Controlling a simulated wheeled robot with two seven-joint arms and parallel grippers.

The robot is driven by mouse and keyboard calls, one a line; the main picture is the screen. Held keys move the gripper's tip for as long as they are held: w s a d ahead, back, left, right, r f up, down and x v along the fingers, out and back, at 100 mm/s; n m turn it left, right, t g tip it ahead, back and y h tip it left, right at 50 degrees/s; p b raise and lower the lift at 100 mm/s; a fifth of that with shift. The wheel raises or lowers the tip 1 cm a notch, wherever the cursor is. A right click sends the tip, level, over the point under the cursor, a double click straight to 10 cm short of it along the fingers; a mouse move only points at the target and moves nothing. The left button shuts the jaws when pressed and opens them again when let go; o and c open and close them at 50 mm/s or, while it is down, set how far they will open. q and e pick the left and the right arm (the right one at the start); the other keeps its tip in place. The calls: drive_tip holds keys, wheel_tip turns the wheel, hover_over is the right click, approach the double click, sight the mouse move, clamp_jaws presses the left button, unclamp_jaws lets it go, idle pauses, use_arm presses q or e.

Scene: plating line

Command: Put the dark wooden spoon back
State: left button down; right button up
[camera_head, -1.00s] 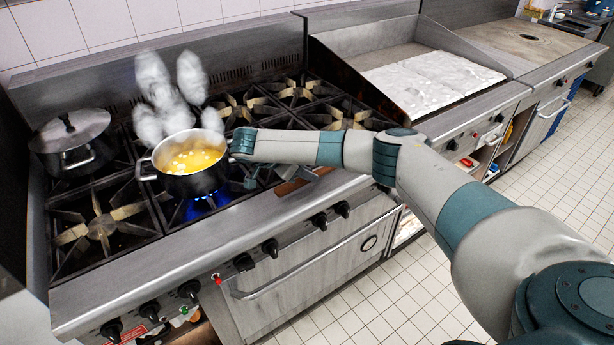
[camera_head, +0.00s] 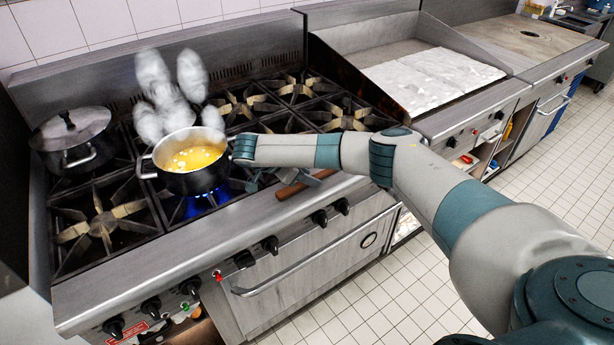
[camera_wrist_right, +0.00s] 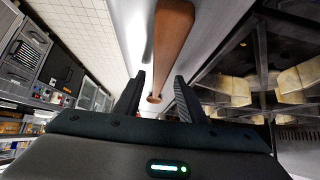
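The dark wooden spoon (camera_head: 290,190) lies at the front edge of the stove, partly hidden by my right arm in the head view. In the right wrist view its brown handle (camera_wrist_right: 173,45) runs down from the top, and its holed end reaches the gap between my fingers. My right gripper (camera_wrist_right: 158,98) is open, with space on both sides of the handle; the fingers do not touch it. In the head view the right gripper (camera_head: 262,181) is mostly hidden behind my forearm, low over the stove front. My left gripper is not in view.
A steaming pot (camera_head: 190,183) of yellow food stands on a lit burner, close to my right wrist. A lidded pot (camera_head: 72,160) stands at the back left. The griddle (camera_head: 385,38) is to the right. Burner grates (camera_head: 103,226) rise around the work area.

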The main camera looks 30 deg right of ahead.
drive_tip(key=shift+r, duration=0.1)
drive_tip(key=shift+a+r, duration=0.3)
drive_tip(key=shift+a, duration=0.15)
drive_tip(key=b+v, duration=0.2)
drive_tip(key=v, duration=0.1)
drive_tip(key=shift+a+r, duration=0.25)
drive_tip(key=p+v, duration=0.2)
drive_tip(key=v, duration=0.3)
drive_tip(key=shift+a+r, duration=0.1)
drive_tip(key=shift+r, duration=0.3)
drive_tip(key=shift+v, duration=0.8)
drive_tip(key=shift+f, duration=0.1)
